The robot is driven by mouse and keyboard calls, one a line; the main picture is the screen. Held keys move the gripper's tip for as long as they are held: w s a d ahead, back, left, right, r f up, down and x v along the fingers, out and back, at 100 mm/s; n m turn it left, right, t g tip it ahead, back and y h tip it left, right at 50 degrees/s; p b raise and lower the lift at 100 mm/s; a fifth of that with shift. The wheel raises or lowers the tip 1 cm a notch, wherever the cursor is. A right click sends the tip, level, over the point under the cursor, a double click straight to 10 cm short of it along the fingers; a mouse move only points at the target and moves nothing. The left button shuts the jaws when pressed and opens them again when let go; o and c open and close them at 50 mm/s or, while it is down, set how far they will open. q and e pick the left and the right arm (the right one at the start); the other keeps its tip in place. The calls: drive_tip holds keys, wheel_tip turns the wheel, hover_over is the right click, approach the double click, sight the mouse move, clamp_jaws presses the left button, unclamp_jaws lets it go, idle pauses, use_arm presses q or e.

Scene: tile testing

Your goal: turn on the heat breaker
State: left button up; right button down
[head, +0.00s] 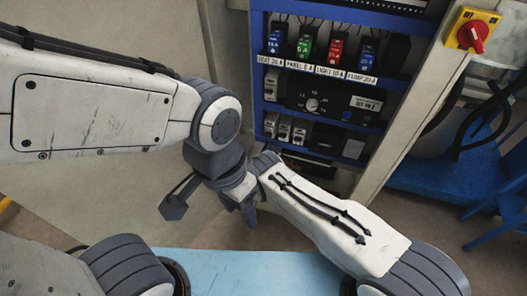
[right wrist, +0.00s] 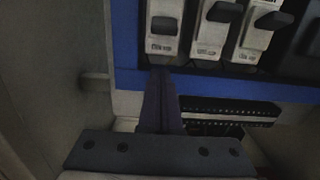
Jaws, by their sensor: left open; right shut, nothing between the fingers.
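The label reading HEAT 20 A (head: 270,60) is at the left end of the label strip in the head view, under a blue block (head: 278,40). Lower in the panel is a row of white breakers (head: 285,129). In the right wrist view, the left white breaker (right wrist: 163,28) has its dark lever low, while its neighbours' levers stick out higher. My right gripper (right wrist: 160,72) is shut and empty, its tips just below that left breaker; contact cannot be told. In the head view it is at the panel's lower left (head: 262,158). My left gripper (head: 212,213) is open and empty, below the panel's left side.
The blue panel frame (head: 257,75) has a dial unit (head: 313,104) in its middle. A red rotary switch (head: 474,35) on a yellow plate is at the upper right. Black cables hang at the right. A blue chair (head: 500,200) stands lower right.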

sight(268, 136)
drive_tip(key=r+p, duration=0.1)
drive_tip(key=s+r+p, duration=0.1)
drive_tip(key=r+p, duration=0.1)
drive_tip(key=p, duration=0.1)
drive_tip(key=shift+s+a+r, duration=0.25)
drive_tip(key=shift+a+r, duration=0.05)
drive_tip(key=shift+r, duration=0.1)
